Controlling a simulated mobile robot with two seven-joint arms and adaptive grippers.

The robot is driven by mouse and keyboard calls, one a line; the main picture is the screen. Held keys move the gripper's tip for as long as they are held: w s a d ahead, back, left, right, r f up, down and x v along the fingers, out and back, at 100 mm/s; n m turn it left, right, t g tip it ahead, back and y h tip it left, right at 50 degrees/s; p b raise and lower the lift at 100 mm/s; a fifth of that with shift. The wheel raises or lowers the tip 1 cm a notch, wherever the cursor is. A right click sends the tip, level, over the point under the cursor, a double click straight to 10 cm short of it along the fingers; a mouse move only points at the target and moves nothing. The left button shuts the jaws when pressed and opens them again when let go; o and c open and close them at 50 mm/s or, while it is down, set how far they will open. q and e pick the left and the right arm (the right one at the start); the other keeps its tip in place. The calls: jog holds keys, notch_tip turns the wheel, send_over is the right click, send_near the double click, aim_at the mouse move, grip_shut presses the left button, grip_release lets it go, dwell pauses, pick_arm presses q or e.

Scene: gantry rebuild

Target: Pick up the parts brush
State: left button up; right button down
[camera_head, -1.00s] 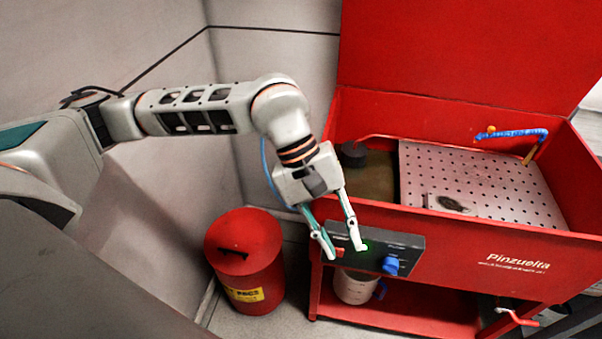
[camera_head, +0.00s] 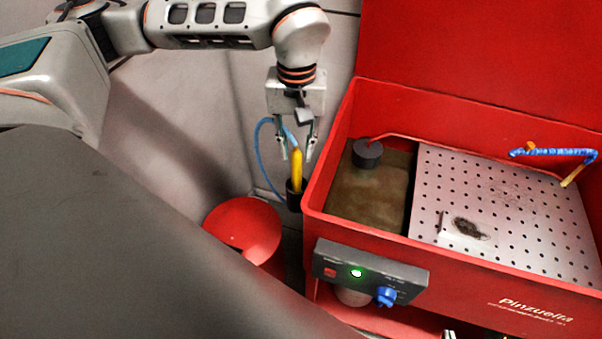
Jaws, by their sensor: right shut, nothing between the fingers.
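The parts brush (camera_head: 297,172) appears to be the yellow-handled tool standing nearly upright in a small black cup (camera_head: 294,197) at the left outer side of the red parts washer. A blue hose loops beside it. My left gripper (camera_head: 297,155) points down above the cup, with its two fingers apart on either side of the yellow handle's upper part in the picture. I cannot tell whether they touch it or whether the handle is at the same depth. The brush's lower end is hidden in the cup. My right gripper is not in view.
The red washer's basin (camera_head: 333,222) holds murky liquid and a perforated metal tray (camera_head: 520,212) with a dark clump on it. A blue spout (camera_head: 555,153) is at right. A control box (camera_head: 330,262) shows a green light. A red bin (camera_head: 243,230) stands below left.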

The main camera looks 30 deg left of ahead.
aim_at(297, 174)
pick_arm(q)
jog(key=shift+s+f, duration=0.15)
jog(key=shift+f, duration=0.25)
jog(key=shift+s+d+f, duration=0.1)
jog(key=shift+f, duration=1.6)
jog(key=shift+s+d+f, duration=0.1)
jog(key=shift+f, duration=1.6)
grip_shut()
